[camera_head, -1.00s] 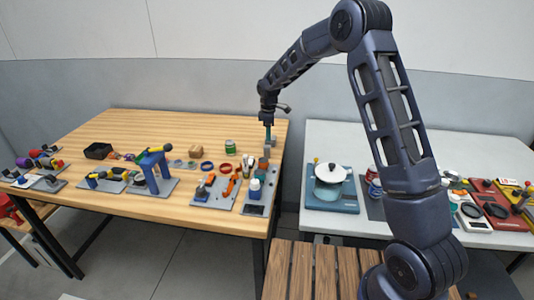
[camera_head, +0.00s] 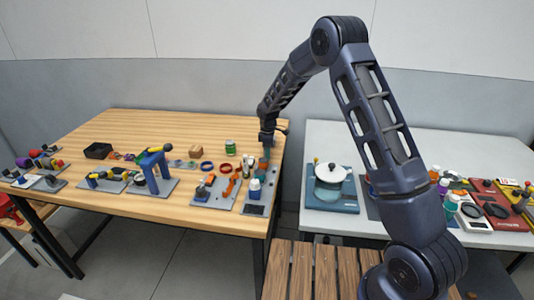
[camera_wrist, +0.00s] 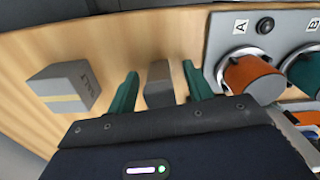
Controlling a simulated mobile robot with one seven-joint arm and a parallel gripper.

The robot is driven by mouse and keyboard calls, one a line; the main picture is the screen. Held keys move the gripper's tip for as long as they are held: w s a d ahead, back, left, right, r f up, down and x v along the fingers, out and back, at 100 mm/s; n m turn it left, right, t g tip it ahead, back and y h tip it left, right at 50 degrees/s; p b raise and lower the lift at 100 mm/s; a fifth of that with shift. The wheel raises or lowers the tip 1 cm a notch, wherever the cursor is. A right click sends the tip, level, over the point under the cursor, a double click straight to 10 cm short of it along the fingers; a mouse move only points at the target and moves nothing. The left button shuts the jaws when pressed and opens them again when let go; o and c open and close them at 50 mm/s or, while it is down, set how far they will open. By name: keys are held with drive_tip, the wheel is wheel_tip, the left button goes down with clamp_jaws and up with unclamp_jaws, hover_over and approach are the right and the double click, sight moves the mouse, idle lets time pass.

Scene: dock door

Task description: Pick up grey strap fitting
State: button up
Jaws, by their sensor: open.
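In the wrist view a small plain grey block, apparently the grey strap fitting (camera_wrist: 159,84), stands on the wooden table between my gripper's teal fingers. My gripper (camera_wrist: 162,88) is open, with one finger on each side of the block and a visible gap to each. In the head view my gripper (camera_head: 266,152) points down at the right end of the wooden table. I cannot make out the fitting there, close to the gripper and the items around it.
A larger grey block with a yellow stripe (camera_wrist: 65,87) sits left of the fingers. A grey panel (camera_wrist: 222,40) with an orange round part (camera_wrist: 252,78) is close on the right.

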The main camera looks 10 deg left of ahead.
drive_tip(key=shift+c, duration=0.2)
clamp_jaws()
drive_tip(key=shift+r, duration=0.1)
